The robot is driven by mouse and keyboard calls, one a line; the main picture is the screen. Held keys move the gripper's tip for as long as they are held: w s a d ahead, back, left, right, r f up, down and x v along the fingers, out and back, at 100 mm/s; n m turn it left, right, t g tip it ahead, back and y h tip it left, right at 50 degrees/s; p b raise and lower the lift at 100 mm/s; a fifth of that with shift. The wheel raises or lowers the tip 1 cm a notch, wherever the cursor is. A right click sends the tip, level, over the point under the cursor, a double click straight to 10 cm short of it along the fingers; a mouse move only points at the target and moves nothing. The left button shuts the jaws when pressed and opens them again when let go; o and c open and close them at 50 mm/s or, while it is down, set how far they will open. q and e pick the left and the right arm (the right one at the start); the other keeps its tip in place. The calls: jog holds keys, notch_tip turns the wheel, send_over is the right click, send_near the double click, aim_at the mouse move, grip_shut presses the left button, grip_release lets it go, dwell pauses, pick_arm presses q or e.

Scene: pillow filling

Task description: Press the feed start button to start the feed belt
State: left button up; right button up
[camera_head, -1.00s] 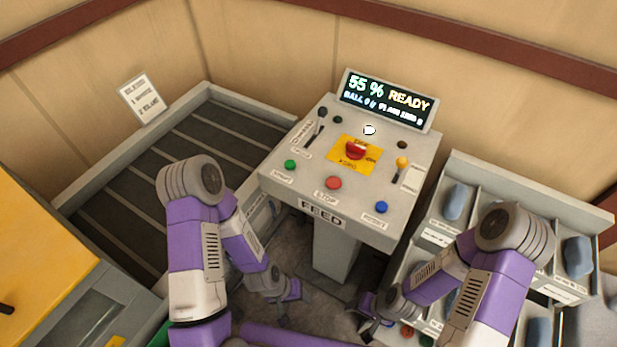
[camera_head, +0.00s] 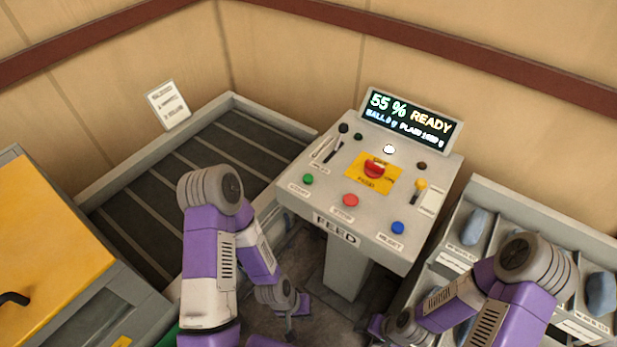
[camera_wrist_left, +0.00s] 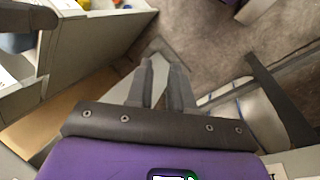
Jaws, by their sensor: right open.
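The feed console (camera_head: 395,251) stands in the middle of the head view. A green button (camera_head: 308,179) is at its front left, probably the start button; its small label is blurred. A red stop button (camera_head: 350,200) and a blue button (camera_head: 397,227) sit to its right. A red mushroom button (camera_head: 374,169) stands on a yellow plate. The display (camera_head: 410,119) reads 55 % READY. My left gripper (camera_head: 290,328) is low in front of the console, away from the buttons. Its fingers (camera_wrist_left: 161,68) show apart and empty in the left wrist view. My right gripper (camera_head: 374,327) is also low, open.
A dark slatted belt (camera_head: 150,190) with grey rims lies left of the console. A yellow-topped machine (camera_head: 50,230) is at the far left. Grey bins (camera_head: 480,193) with bluish bundles stand at the right. Walls close off the back.

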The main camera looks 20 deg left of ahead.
pick_arm(q)
grip_shut()
dwell(1.3)
